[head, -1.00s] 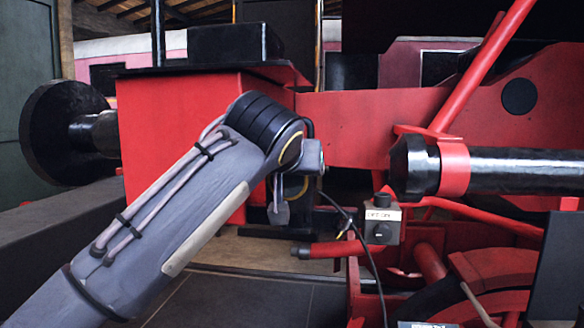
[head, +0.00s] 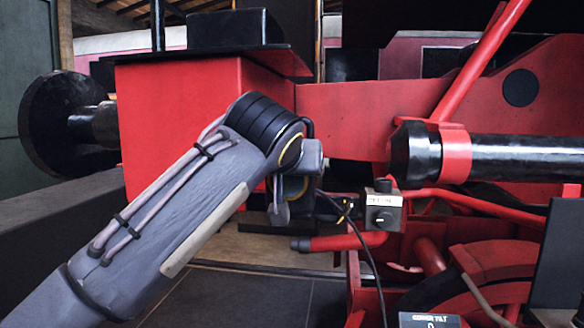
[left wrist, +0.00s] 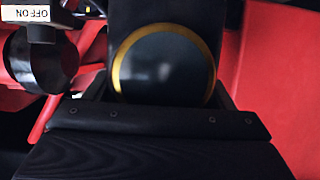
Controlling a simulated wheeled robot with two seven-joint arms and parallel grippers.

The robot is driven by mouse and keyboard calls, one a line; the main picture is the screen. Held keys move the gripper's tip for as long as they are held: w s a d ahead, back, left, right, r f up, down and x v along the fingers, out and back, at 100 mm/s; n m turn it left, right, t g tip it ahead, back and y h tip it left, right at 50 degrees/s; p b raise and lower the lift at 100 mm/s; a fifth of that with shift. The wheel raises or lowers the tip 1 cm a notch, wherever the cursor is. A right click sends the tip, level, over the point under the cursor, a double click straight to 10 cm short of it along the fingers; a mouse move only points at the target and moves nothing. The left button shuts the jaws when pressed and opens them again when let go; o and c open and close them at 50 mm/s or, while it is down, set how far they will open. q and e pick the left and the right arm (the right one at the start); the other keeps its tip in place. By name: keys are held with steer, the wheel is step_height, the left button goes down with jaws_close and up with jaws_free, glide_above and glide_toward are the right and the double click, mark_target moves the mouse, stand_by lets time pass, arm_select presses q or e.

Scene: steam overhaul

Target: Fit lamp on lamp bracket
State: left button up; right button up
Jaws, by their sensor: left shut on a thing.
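My left gripper (head: 335,207) is at the end of the arm from the left, in front of the red engine frame, left of a grey OFF/ON box. It is small and partly hidden by my wrist in the head view. In the left wrist view its black jaws (left wrist: 160,118) are shut on a black thing with a round dark glass in a brass ring, which looks like the lamp (left wrist: 165,65). In the head view I cannot make out the lamp clearly. I cannot identify the lamp bracket in either view. My right gripper is out of view.
The OFF/ON box (head: 384,210) with a black knob stands close to the right of my gripper; a dark cable hangs beside it. A red pipe (head: 345,242) runs below. A black cylinder (head: 515,148) and a round black buffer (head: 50,125) flank the red frame (head: 345,112).

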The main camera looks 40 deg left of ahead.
arm_select(q)
steer(key=shift+f, duration=0.25)
steer(key=shift+s+f+b, duration=0.1)
steer(key=shift+f+b, duration=0.6)
steer(key=shift+b, duration=0.1)
steer(key=shift+f, duration=0.15)
steer(key=o, duration=1.3)
steer(key=shift+o, duration=0.7)
steer(key=shift+f, duration=0.1)
steer(key=p+v, duration=0.1)
steer(key=v, duration=0.7)
steer(key=shift+p, duration=0.35)
